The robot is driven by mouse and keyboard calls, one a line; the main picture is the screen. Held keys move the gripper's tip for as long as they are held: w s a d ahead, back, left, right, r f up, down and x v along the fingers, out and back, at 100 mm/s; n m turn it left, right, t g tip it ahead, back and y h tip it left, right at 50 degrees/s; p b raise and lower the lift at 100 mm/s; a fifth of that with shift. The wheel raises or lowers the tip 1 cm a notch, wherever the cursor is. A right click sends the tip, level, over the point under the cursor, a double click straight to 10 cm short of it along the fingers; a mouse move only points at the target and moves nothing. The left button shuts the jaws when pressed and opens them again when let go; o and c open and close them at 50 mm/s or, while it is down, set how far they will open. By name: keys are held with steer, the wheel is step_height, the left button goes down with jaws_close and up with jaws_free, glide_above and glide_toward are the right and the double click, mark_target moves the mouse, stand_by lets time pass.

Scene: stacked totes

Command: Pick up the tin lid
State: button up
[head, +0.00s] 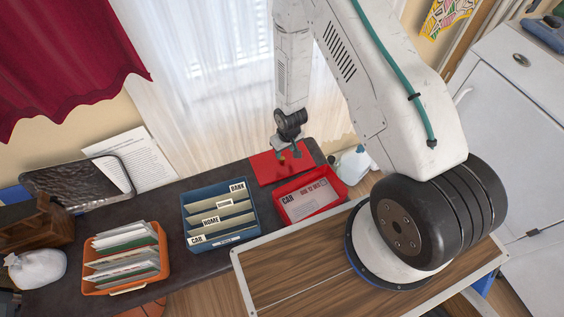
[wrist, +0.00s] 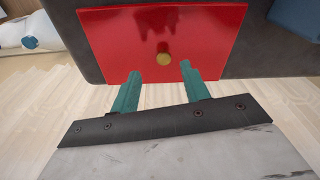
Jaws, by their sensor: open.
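The tin lid (head: 266,172) is a flat red panel with a small brass knob (wrist: 163,59). It lies on the dark counter just behind the open red tin (head: 333,204). In the wrist view the lid (wrist: 112,38) fills the top middle, with the knob near its lower edge. My gripper (head: 288,153) is over the lid, close to the knob. Its two teal fingers (wrist: 160,71) are apart and empty, pointing toward the knob, which shows between and just beyond their tips. I cannot tell the exact height of the fingertips above the lid.
A blue file box (head: 222,233) with labelled dividers stands left of the tin. Farther left are an orange box (head: 127,287) of papers, a dark metal tray (head: 80,177) and a white sack (head: 37,268). A white jug (head: 351,162) stands right of the lid.

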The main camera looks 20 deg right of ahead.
mark_target(282, 158)
steer(key=f, duration=0.3)
steer(key=w+f, duration=0.1)
steer(key=f, duration=0.1)
steer(key=shift+a+f, duration=0.15)
steer(key=shift+a, duration=0.2)
jaws_close()
